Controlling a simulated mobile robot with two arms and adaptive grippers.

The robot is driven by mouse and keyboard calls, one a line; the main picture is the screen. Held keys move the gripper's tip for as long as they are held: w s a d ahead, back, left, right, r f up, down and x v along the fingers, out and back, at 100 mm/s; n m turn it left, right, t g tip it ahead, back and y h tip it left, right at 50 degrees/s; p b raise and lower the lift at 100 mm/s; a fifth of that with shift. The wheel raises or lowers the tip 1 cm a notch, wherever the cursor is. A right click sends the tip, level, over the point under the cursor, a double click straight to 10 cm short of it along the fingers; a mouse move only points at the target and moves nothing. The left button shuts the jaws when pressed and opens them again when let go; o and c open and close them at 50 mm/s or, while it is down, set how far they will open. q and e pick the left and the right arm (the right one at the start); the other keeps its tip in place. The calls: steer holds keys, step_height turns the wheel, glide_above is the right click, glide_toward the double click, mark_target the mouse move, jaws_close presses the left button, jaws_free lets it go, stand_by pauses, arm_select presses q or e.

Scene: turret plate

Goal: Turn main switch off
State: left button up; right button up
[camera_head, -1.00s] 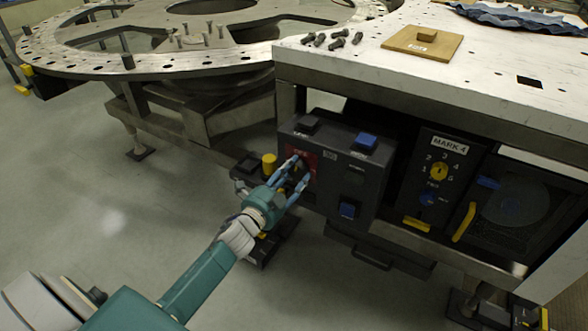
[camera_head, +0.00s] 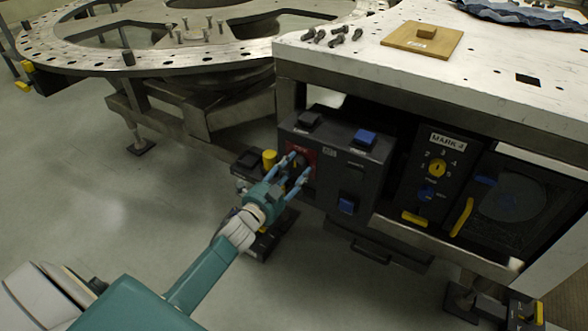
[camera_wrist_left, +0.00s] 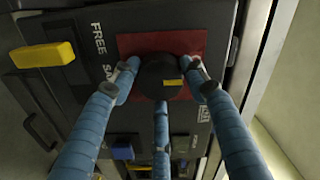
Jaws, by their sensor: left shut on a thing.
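The main switch is a dark round knob (camera_wrist_left: 162,78) with a yellow mark, on a red plate (camera_wrist_left: 192,44) on the front of a dark control box (camera_head: 335,170). In the head view the red plate (camera_head: 308,154) shows behind the fingers, and the knob is partly hidden. My left gripper (camera_head: 295,167) reaches in from the lower left. In the left wrist view its blue fingers (camera_wrist_left: 162,84) close around the knob from both sides, with a third finger below it. It is shut on the knob. My right gripper is not in view.
Beside the switch are a yellow part (camera_head: 269,159) and blue buttons (camera_head: 346,205). A MARK 4 dial panel (camera_head: 450,155) is to the right. The white tabletop (camera_head: 490,75) overhangs the box and holds bolts and a wooden plate (camera_head: 423,40). Open floor lies to the left.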

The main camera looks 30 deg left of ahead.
arm_select(q)
steer(key=o, duration=1.2)
steer(key=shift+c, duration=0.2)
steer(key=s, duration=1.2)
steer(key=shift+a, duration=0.2)
